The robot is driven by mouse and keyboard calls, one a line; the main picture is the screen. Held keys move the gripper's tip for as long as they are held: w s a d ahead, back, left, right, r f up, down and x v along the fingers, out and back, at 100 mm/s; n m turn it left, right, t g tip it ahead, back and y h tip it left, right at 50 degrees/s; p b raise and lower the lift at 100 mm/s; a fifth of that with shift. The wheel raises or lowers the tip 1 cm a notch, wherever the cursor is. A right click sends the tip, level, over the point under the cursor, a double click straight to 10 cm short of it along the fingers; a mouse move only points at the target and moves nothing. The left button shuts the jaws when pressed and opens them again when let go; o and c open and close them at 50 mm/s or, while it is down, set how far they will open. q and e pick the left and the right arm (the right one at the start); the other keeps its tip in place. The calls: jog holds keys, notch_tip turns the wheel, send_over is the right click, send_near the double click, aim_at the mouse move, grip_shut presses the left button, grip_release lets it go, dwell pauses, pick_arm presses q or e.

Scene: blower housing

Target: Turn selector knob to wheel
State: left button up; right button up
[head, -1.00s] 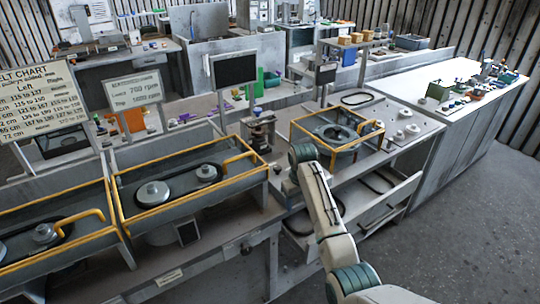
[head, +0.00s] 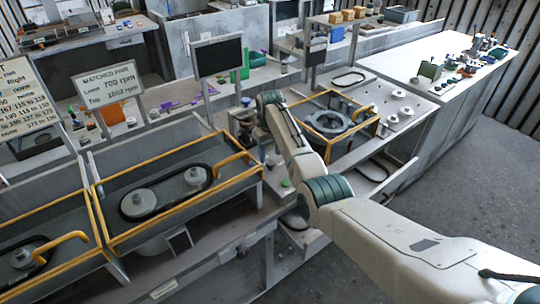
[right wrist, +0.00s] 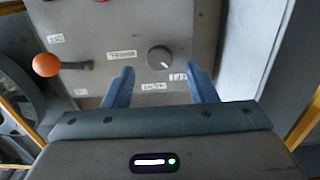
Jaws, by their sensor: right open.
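The selector knob (right wrist: 160,58) shows in the right wrist view as a dark grey round knob on a light grey panel (right wrist: 115,25). A white mark on it points toward the lower right. Small white labels surround it, at its left (right wrist: 122,55), lower right (right wrist: 178,77) and below (right wrist: 153,87); I cannot read them. My right gripper (right wrist: 161,85) is open, with its two blue fingers apart below the knob in the picture and nothing between them. In the head view my right arm reaches to the middle bench; its fingers cannot be made out there. My left gripper is not in view.
In the head view, a yellow-framed housing (head: 334,122) stands right of my arm, a black screen (head: 218,57) behind, and belt trays with yellow rails (head: 172,192) at left.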

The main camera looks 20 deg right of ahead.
aim_at(270, 162)
notch_tip(270, 162, down, 2)
jog(key=shift+w+f, duration=0.1)
jog(key=shift+f, duration=0.55)
jog(key=c, duration=1)
